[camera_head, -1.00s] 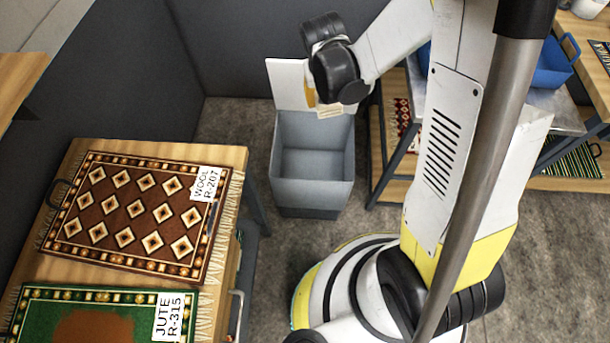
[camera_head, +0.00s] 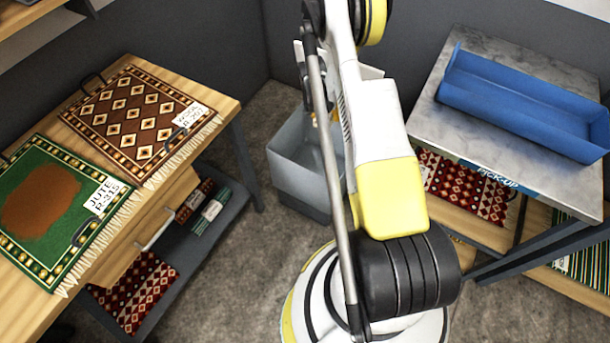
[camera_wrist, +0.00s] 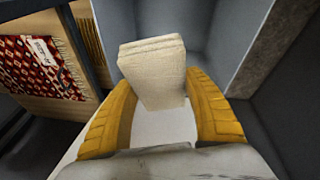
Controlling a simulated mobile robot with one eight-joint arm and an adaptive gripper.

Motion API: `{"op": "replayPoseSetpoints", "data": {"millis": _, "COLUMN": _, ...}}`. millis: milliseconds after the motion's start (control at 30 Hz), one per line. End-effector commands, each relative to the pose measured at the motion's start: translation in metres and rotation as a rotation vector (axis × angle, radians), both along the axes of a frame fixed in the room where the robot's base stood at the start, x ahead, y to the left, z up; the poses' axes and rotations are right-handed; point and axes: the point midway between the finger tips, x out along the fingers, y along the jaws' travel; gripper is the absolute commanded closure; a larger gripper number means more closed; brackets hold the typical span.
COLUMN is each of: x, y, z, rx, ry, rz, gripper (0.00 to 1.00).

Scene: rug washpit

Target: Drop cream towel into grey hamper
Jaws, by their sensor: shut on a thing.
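The cream towel (camera_wrist: 155,75) is a folded, thick block, held between the yellow fingers of my gripper (camera_wrist: 160,88) in the wrist view. A bit of my gripper's yellow fingers (camera_head: 332,117) shows over the hamper's back part; the towel is mostly hidden there. Grey surfaces lie behind the towel in the wrist view; I cannot tell how high it is above the hamper.
A wooden table (camera_head: 228,103) with a brown rug (camera_head: 130,115) and a green rug (camera_head: 45,195) stands left. A grey-topped bench (camera_head: 440,125) with a blue tray (camera_head: 520,105) stands right, rolled or folded rugs below. Dark walls close the back.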

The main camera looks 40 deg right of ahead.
Motion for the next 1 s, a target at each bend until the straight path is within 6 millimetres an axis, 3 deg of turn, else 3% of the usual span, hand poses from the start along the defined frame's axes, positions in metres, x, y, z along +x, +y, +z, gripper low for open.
{"op": "replayPoseSetpoints", "data": {"millis": 267, "x": -0.002, "y": -0.004, "z": -0.020, "rx": -0.001, "ry": 0.000, "rz": -0.010, "gripper": 0.67}}
{"op": "replayPoseSetpoints", "data": {"millis": 600, "x": -0.001, "y": -0.004, "z": -0.060, "rx": -0.001, "ry": 0.000, "rz": -0.010, "gripper": 0.67}}
{"op": "replayPoseSetpoints", "data": {"millis": 933, "x": -0.001, "y": -0.004, "z": -0.063, "rx": -0.001, "ry": 0.000, "rz": -0.010, "gripper": 0.67}}
{"op": "replayPoseSetpoints", "data": {"millis": 967, "x": -0.001, "y": -0.004, "z": -0.063, "rx": -0.001, "ry": 0.000, "rz": -0.010, "gripper": 0.37}}
{"op": "replayPoseSetpoints", "data": {"millis": 1000, "x": -0.001, "y": -0.004, "z": -0.063, "rx": -0.001, "ry": 0.000, "rz": -0.010, "gripper": 0.25}}
